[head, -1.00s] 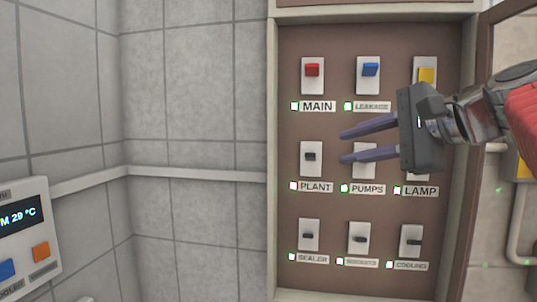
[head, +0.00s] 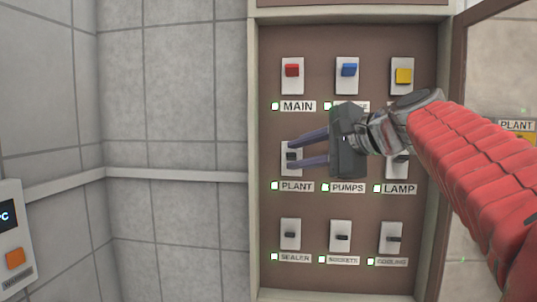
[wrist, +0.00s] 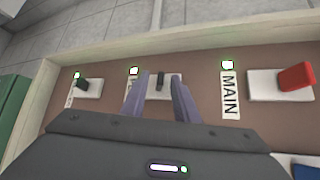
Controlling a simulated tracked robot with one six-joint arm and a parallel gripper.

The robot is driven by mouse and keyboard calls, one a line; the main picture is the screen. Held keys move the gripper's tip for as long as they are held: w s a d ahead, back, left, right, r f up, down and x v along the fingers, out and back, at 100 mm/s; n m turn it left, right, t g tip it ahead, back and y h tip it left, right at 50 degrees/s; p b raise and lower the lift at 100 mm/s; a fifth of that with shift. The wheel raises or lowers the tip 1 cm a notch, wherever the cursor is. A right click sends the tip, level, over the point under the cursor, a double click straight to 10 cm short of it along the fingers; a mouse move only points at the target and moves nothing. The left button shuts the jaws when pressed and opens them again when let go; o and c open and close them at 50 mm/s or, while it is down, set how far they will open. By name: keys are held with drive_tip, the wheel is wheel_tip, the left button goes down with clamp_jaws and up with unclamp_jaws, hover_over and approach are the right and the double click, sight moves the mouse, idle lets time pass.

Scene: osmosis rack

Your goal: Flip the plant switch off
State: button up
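The plant switch (head: 291,158) is a small dark toggle on a white plate, above the PLANT label (head: 297,186) in the left column, middle row. A lit green-white indicator (head: 274,185) sits beside the label. My gripper (head: 292,154) is open and empty, its two purple fingers pointing left and spread above and below the toggle in the head view. The fingers partly cover the plate.
The red MAIN switch (head: 292,70) is above, and the SEALER switch (head: 290,235) is below. The blue (head: 348,69) and yellow (head: 403,75) switches are at upper right. The cabinet's pale left frame (head: 254,150) is close to the fingertips. An open door stands at right.

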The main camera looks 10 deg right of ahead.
drive_tip(key=shift+c, duration=0.2)
clamp_jaws()
drive_tip(key=shift+f, duration=0.15)
idle(0.4)
drive_tip(key=shift+f+n+t+y, duration=0.55)
drive_tip(key=shift+f+n+t, duration=0.15)
drive_tip(key=shift+n+t, duration=0.35)
drive_tip(key=shift+f+n+t+y, duration=0.6)
drive_tip(key=shift+f+n+t, duration=0.25)
drive_tip(key=shift+n, duration=0.35)
drive_tip(key=shift+f+n+t+y, duration=0.6)
drive_tip(key=shift+n+t, duration=0.4)
drive_tip(key=shift+n, duration=0.15)
drive_tip(key=shift+f+n, duration=0.1)
drive_tip(key=shift+n, duration=0.2)
drive_tip(key=shift+o, duration=0.2)
unclamp_jaws()
drive_tip(key=shift+r, duration=0.2)
